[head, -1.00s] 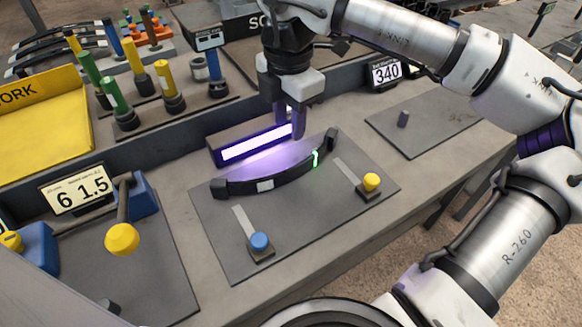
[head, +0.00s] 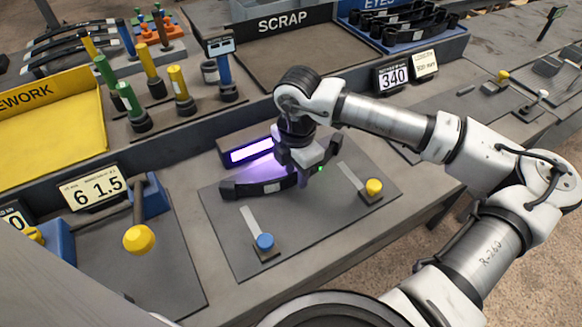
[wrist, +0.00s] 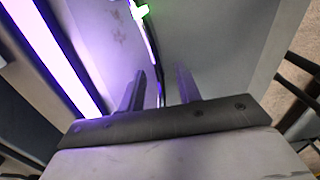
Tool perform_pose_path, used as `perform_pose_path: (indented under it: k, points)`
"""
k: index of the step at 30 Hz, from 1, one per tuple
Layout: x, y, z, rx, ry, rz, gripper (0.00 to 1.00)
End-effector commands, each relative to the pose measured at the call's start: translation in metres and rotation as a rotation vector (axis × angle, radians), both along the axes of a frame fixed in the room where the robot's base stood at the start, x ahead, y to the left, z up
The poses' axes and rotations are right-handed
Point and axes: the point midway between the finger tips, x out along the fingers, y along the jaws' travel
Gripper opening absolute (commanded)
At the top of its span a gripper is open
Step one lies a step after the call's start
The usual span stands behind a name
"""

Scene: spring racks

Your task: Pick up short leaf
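The short leaf, a black curved bar with a pale label (head: 273,187), lies on a grey plate (head: 235,240) in the head view. A green mark shows near its right end. My gripper (head: 303,182) is lowered over the leaf right of its middle and hides part of it. In the wrist view the leaf is a thin dark strip (wrist: 151,38) with a bright green mark at the top. It runs down toward the space between the two fingers of my gripper (wrist: 160,76). The fingers stand apart, with gaps beside the strip.
A glowing violet light bar (head: 250,150) stands right behind the leaf. A blue-knobbed lever (head: 264,242) and a yellow-knobbed lever (head: 374,187) sit on the plate in front and to the right. A yellow rework tray (head: 60,140) and a scrap bin (head: 285,45) are farther back.

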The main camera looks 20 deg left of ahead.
Motion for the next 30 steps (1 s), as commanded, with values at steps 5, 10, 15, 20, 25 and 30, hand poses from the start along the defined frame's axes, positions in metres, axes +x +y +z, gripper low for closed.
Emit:
perform_pose_path:
  k: [5, 10, 15, 20, 25, 30]
  points:
    - [-0.0003, 0.0002, -0.006, 0.001, -0.001, 0.0, 0.34]
    - [-0.0002, 0.0001, -0.0059, 0.001, -0.001, 0.0, 0.29]
    - [-0.0002, 0.0001, -0.0057, 0.001, -0.001, 0.0, 0.06]
    - [-0.0002, 0.0001, -0.0056, 0.001, -0.001, 0.0, 0.0]
    - [0.0002, 0.0003, -0.0044, 0.002, -0.002, 0.001, 0.0]
    - [0.0005, 0.0004, -0.0023, 0.002, -0.002, 0.001, 0.0]
